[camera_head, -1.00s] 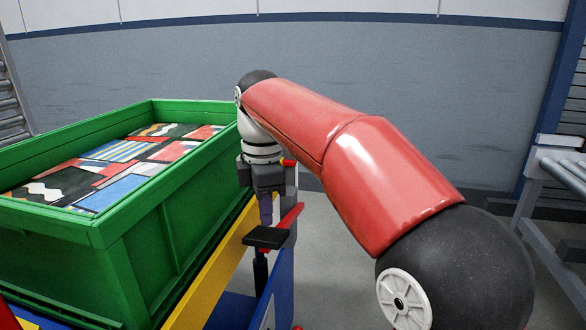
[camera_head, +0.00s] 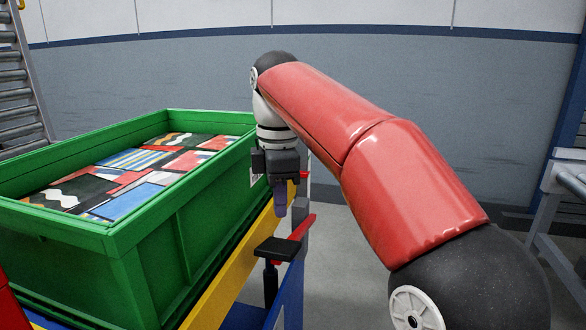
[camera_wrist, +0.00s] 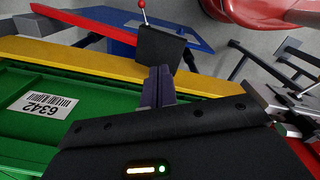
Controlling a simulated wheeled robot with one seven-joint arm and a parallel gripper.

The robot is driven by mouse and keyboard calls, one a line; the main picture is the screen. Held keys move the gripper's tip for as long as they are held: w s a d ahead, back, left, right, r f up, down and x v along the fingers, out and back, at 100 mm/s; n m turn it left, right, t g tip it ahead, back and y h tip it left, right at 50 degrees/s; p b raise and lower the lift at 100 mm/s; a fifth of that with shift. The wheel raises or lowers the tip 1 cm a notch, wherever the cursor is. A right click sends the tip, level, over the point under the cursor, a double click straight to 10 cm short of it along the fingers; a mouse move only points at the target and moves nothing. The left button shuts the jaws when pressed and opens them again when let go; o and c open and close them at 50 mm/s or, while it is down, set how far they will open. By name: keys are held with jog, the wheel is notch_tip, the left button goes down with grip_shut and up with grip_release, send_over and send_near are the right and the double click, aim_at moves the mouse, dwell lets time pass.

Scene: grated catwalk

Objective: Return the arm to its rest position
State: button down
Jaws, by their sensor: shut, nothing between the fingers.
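My gripper (camera_head: 281,208) hangs from my red arm to the right of the green crate (camera_head: 185,215), pointing down. Its purple-grey fingers are together with nothing between them. In the wrist view the shut fingers (camera_wrist: 158,84) reach over the yellow rail (camera_wrist: 100,65) beside the crate. In the head view the fingertips are just above a black pad (camera_head: 277,248) with a red lever. Whether they touch it I cannot tell.
The green crate holds several flat, brightly patterned pieces (camera_head: 150,165). A label reading 6342 (camera_wrist: 42,103) is on its side. A blue panel (camera_wrist: 125,28) lies beyond the yellow rail. A roller conveyor (camera_head: 565,185) stands at the right. Grey floor (camera_head: 340,265) is open between.

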jog(key=s+d+f+m+t, duration=0.2)
jog(key=s+d+f+m, duration=0.4)
jog(key=s+f+m, duration=0.2)
jog(key=s+d+f+m+t, duration=0.3)
jog(key=s+d+f+m, duration=0.4)
jog(key=s+f+m, duration=0.2)
jog(key=s+m, duration=0.2)
jog(key=shift+s+d+f, duration=0.2)
jog(key=shift+s, duration=0.15)
